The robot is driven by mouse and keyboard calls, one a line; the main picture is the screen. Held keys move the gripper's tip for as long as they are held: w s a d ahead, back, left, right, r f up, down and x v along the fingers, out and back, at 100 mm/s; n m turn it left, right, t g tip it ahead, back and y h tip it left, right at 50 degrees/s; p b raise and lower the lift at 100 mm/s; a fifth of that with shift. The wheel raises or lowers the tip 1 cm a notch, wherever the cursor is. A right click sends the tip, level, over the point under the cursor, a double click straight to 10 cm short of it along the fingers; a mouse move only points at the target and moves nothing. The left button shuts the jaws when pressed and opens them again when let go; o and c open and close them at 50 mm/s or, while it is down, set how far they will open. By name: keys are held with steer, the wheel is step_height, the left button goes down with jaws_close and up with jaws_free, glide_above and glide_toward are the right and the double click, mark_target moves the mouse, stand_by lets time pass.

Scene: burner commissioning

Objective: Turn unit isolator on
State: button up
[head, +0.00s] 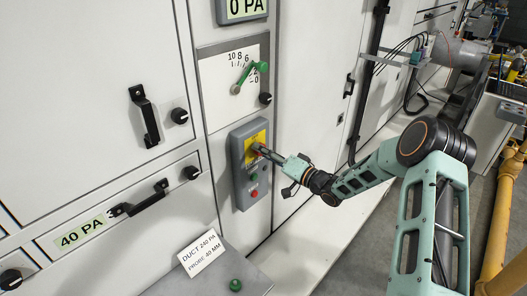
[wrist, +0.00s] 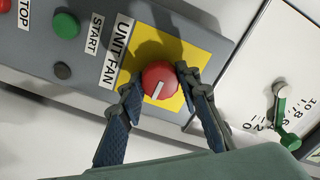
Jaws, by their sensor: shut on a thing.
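The unit isolator is a red round knob (wrist: 158,82) with a white pointer line, on a yellow plate (wrist: 198,50) of a grey control box labelled UNIT FAN. In the wrist view the pointer line slants down and slightly left. My gripper (wrist: 157,79) is shut on the knob, one finger on each side of it. In the head view my gripper (head: 257,148) reaches in from the right to the yellow plate (head: 249,139) on the grey box (head: 240,190), and the knob is mostly hidden.
Below the knob are a green START button (wrist: 66,25) and a red STOP button (head: 254,193). A gauge with a green lever (head: 245,77) is just above the box. Black door handles (head: 146,116) project at left. A card reading DUCT 240 PA (head: 201,252) stands on a grey ledge.

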stand_by(0.3)
steer(key=o, duration=1.2)
steer(key=shift+c, duration=0.2)
steer(key=v, duration=1.2)
